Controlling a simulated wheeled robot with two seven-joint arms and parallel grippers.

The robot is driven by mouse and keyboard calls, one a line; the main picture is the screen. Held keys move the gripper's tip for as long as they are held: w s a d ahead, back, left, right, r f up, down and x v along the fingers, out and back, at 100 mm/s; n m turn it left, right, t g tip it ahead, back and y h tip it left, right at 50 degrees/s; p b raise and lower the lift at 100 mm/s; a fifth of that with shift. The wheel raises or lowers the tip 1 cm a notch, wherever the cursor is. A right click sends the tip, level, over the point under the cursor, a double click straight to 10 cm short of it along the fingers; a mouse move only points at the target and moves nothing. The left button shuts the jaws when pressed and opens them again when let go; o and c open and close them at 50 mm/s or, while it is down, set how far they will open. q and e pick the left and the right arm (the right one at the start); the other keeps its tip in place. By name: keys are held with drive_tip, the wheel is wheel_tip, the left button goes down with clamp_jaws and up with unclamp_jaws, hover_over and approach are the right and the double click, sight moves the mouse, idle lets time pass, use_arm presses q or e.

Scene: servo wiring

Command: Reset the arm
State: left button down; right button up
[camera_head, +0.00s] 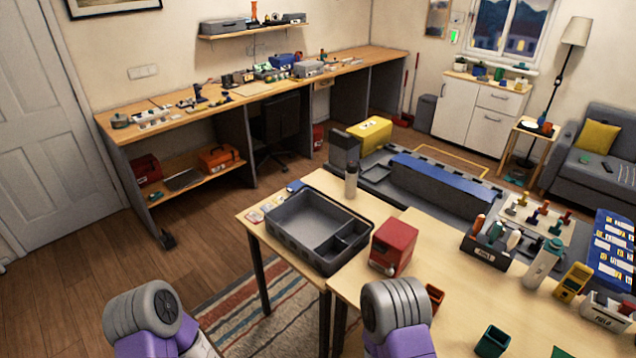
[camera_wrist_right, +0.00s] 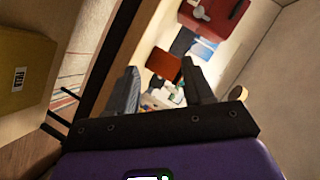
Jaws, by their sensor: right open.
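My right gripper (camera_wrist_right: 162,86) shows in the right wrist view, with its two dark fingers spread apart. I see nothing held between them. Past the fingertips are a small red-brown bin (camera_wrist_right: 163,63) and some small pale items that are too blurred to name. In the head view, grey and purple links of my two arms show at the bottom edge, one at the left and one at the centre right. Neither gripper shows in the head view. My left gripper is out of sight.
A wooden table carries a grey divided tray (camera_head: 312,262), a red box (camera_head: 394,248), a small green bin (camera_head: 492,341) and a white bottle (camera_head: 541,264). A yellow box (camera_wrist_right: 25,70) is at the left of the wrist view. Striped rug and open floor (camera_head: 190,275) lie left of the table.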

drive_tip(key=s+a+f+n+g+y+b, duration=0.1)
drive_tip(key=s+a+f+n+g+y, duration=0.25)
drive_tip(key=f, duration=0.35)
drive_tip(key=s+a+f+n+g+y, duration=0.2)
drive_tip(key=f+n+g, duration=0.1)
drive_tip(key=f+g, duration=0.3)
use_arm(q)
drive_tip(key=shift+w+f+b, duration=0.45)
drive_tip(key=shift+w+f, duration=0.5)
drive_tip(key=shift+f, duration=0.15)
use_arm(e)
drive_tip(key=s+a+f+n+g+y, duration=0.1)
drive_tip(key=s+a+n+g+y, duration=0.2)
drive_tip(key=s+n, duration=0.3)
drive_tip(key=shift+s+a+f+y, duration=0.2)
drive_tip(key=shift+a+f+y, duration=0.15)
drive_tip(key=shift+a+y, duration=0.25)
